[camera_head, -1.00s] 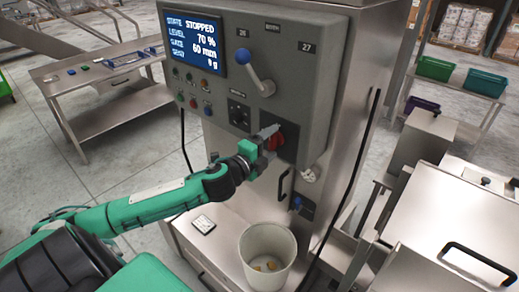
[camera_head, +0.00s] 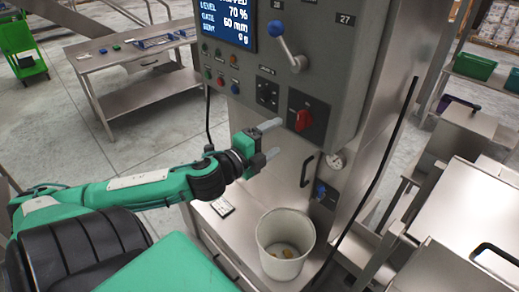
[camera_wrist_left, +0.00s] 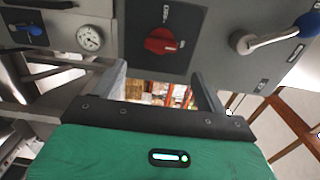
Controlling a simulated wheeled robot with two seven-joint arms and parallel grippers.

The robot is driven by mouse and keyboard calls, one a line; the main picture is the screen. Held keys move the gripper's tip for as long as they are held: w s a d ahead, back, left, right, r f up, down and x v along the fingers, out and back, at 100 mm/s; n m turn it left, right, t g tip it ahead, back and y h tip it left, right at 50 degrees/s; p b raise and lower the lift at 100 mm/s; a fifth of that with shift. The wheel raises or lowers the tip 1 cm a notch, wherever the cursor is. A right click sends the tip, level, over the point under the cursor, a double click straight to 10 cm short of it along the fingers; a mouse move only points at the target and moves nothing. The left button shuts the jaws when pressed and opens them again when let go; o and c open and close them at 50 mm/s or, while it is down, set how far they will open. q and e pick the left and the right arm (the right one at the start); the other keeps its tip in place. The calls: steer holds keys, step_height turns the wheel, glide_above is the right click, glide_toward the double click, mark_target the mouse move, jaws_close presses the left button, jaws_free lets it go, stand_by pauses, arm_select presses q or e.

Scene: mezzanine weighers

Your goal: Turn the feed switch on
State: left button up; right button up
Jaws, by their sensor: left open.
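A red rotary knob (camera_head: 303,119) sits on a black plate on the front of the grey control box (camera_head: 330,75). Its lettering is too small to read, so I cannot tell if it is the feed switch. It also shows in the left wrist view (camera_wrist_left: 160,41), just beyond my fingers. My left gripper (camera_head: 279,138) is open and empty, left of and a little below the knob, apart from it. A smaller black selector (camera_head: 267,95) is up and left of the knob. My right gripper is not in view.
A blue-tipped lever (camera_head: 288,48) sticks out above the red knob. A round gauge (camera_head: 336,160) and a dark handle (camera_head: 307,170) are below the box. A white bucket (camera_head: 285,232) holding a few small pieces stands under it. A steel table (camera_head: 120,65) is at back left.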

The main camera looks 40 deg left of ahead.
arm_select(q)
steer(key=shift+s+a, duration=0.15)
steer(key=shift+s, duration=1.9)
